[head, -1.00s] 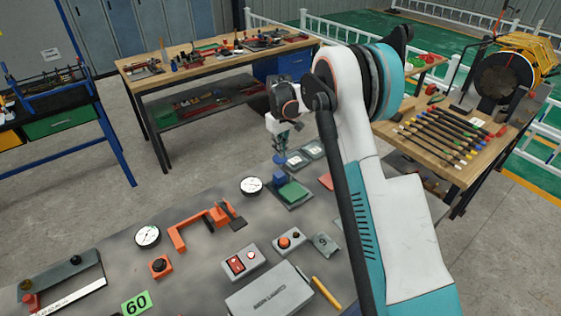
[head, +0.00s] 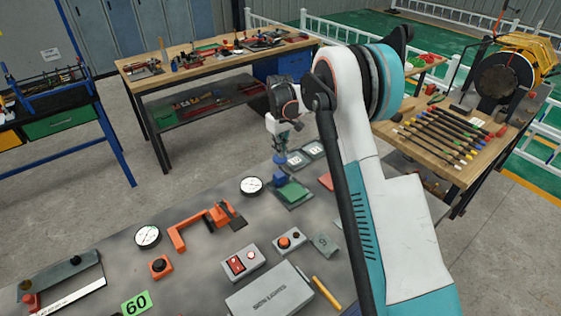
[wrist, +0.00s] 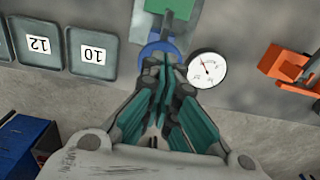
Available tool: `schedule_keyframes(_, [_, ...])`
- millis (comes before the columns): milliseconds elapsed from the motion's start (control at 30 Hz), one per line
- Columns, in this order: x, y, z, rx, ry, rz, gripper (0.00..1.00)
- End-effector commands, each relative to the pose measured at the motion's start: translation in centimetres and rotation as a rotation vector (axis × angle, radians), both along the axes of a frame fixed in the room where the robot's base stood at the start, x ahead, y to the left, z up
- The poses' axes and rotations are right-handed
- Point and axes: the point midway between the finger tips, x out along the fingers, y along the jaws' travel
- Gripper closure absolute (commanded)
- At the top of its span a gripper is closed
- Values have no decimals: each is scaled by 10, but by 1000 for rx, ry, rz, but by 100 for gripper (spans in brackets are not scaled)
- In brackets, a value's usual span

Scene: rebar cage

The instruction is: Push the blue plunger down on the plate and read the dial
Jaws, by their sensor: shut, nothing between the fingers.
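In the wrist view the blue plunger (wrist: 152,50) shows as a round blue part, partly hidden behind my fingers. My gripper (head: 280,152) points down just above the plunger, shut and empty; whether the tips touch it I cannot tell. In the wrist view my gripper (wrist: 163,62) covers the plunger's middle. The white dial (wrist: 207,69) beside the plunger has a dark needle, and its numbers are too small to read. It also shows in the head view (head: 251,187).
A second dial (head: 147,237), an orange clamp (head: 205,222), switch boxes (head: 241,262) and a green 60 card (head: 136,304) lie on the table. Two grey trays, marked 12 (wrist: 36,45) and 10 (wrist: 93,53), sit beside the plate.

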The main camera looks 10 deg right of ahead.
Motion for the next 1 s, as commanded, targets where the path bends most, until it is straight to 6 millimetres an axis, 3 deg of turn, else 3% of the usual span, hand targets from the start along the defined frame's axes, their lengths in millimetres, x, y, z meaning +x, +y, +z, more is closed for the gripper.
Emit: schedule_keyframes(1000, [0, 0, -19, 0, 0, 0, 100])
